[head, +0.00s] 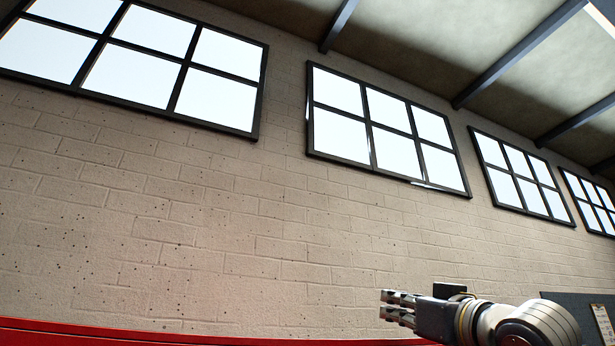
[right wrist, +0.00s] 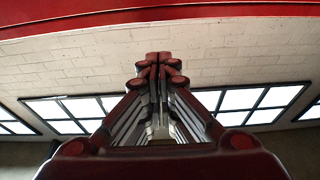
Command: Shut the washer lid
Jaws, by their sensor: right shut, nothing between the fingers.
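My right gripper (head: 388,306) reaches in from the lower right of the head view, with its fingers pointing left. In the right wrist view its fingers (right wrist: 158,60) meet at the tips, shut and empty. No washer lid can be made out in either view. A red surface (head: 120,335) runs along the bottom of the head view; I cannot tell if it belongs to the washer. A red band (right wrist: 250,12) also crosses the top of the right wrist view, apart from the fingertips in the picture. My left gripper is not in view.
A pale brick wall (head: 200,220) fills most of the head view. Several dark-framed windows (head: 385,125) line it below a beamed ceiling (head: 430,50). A dark grey panel (head: 570,305) with a paper sheet (head: 603,322) stands at the lower right. Open air surrounds my right gripper.

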